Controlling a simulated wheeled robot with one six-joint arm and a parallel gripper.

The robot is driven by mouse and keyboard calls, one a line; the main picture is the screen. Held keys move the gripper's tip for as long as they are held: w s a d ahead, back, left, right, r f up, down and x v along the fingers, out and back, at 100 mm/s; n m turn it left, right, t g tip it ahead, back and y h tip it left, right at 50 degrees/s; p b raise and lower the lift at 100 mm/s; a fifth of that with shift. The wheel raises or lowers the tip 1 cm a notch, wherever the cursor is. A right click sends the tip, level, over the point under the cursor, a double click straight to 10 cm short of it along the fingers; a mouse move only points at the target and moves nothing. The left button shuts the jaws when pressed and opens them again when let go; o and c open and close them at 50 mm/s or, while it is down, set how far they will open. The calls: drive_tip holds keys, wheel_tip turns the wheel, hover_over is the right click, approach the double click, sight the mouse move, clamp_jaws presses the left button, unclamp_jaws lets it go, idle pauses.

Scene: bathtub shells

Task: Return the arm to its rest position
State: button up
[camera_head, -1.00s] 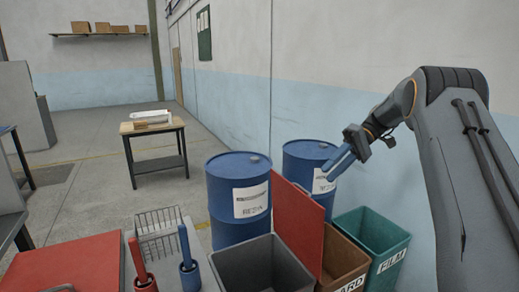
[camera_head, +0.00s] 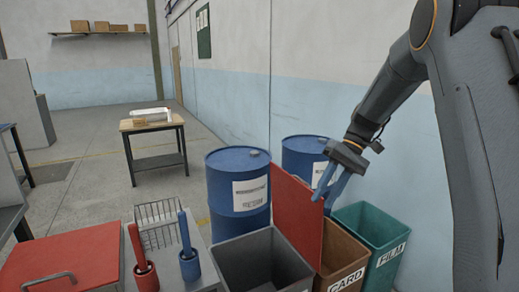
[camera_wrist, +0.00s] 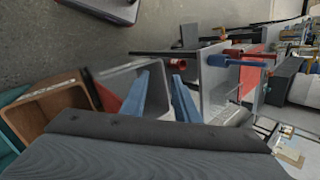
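My gripper (camera_head: 328,186) hangs from my raised arm on the right of the head view, pointing down. Its blue fingers are in front of the upright red panel (camera_head: 292,212) and above the brown CARD bin (camera_head: 342,253). In the wrist view my gripper (camera_wrist: 163,90) has its two fingers apart, with nothing visible between them. The wrist view looks over the bins and the workbench area, turned on its side.
The green FILM bin (camera_head: 372,235) and the grey bin (camera_head: 262,262) flank the CARD bin. Two blue drums stand behind, one the nearer drum (camera_head: 237,195). A wire basket (camera_head: 158,225) and a red lid (camera_head: 62,262) are at left. Open floor lies around the small table (camera_head: 153,126).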

drive_tip(key=s+f+t+h+b, duration=0.1)
drive_tip(key=s+f, duration=0.3)
drive_tip(key=s, duration=0.4)
drive_tip(key=s+f+m+t+h+b, duration=0.1)
drive_tip(key=s+f+h+b, duration=0.1)
drive_tip(key=s, duration=0.6)
drive_tip(key=s+f+t+h+b, duration=0.1)
drive_tip(key=s+f+h, duration=0.2)
drive_tip(key=s+f, duration=0.3)
drive_tip(key=shift+s+d+f+m+t, duration=0.25)
drive_tip(key=shift+s+m+t, duration=0.15)
drive_tip(key=shift+s, duration=0.5)
